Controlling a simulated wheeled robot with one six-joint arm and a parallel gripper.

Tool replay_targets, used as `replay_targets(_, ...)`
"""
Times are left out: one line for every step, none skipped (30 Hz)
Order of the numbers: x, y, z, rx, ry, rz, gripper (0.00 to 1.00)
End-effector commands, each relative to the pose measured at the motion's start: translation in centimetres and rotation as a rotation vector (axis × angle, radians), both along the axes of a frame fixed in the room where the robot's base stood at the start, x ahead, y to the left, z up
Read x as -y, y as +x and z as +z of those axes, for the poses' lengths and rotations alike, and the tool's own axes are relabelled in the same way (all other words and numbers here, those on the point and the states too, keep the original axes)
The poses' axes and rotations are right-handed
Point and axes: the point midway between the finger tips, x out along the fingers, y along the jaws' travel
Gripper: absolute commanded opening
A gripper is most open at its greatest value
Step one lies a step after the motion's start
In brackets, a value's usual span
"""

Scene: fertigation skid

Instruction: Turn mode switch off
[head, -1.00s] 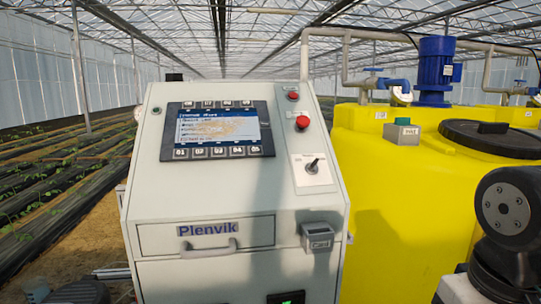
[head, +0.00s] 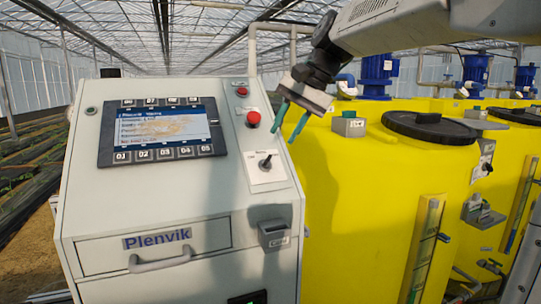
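The mode switch (head: 265,162) is a small dark toggle lever on a white label plate (head: 266,178), on the right side of the grey control cabinet's sloped face. Its lever tilts up and to the right. The label print is too small to read. My gripper (head: 290,128) has two green fingers, spread apart with nothing between them. It hangs in from the upper right, above and to the right of the switch, near the cabinet's right edge, and does not appear to touch anything.
A red mushroom button (head: 253,118) sits just above the switch. A screen with numbered keys (head: 160,133) lies to its left. A drawer handle (head: 162,260) and a card box (head: 272,235) are below. A yellow tank (head: 345,200) stands close on the right.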

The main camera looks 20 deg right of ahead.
Motion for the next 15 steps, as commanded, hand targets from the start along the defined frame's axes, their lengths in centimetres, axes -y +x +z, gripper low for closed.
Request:
replay_targets(-0.1, 0.4, -0.2, -0.002, 0.005, -0.003, 0.30)
replay_targets(-0.3, 0.5, -0.5, -0.003, 0.007, -0.003, 0.30)
replay_targets(-0.5, 0.6, -0.9, -0.003, 0.007, -0.003, 0.30)
replay_targets(-0.7, 0.7, -1.3, -0.002, 0.007, -0.003, 0.30)
replay_targets(-0.9, 0.8, -1.8, -0.004, 0.006, -0.002, 0.30)
replay_targets(-1.1, 1.0, -2.4, -0.003, 0.006, -0.002, 0.30)
replay_targets(-1.3, 1.1, -2.8, -0.003, 0.006, -0.003, 0.30)
replay_targets(-1.5, 1.3, -3.3, -0.003, 0.006, -0.001, 0.30)
replay_targets(-1.8, 1.4, -3.8, -0.003, 0.006, -0.002, 0.30)
replay_targets(-2.0, 1.5, -4.2, -0.002, 0.005, -0.001, 0.30)
replay_targets(-2.1, 1.7, -4.6, -0.002, 0.005, -0.001, 0.30)
replay_targets(-2.3, 1.8, -5.1, -0.003, 0.006, -0.002, 0.30)
replay_targets(-2.4, 1.9, -5.4, -0.003, 0.006, -0.002, 0.30)
replay_targets(-2.5, 2.0, -5.7, -0.002, 0.005, -0.002, 0.30)
replay_targets(-2.7, 2.2, -6.0, -0.001, 0.004, -0.002, 0.30)
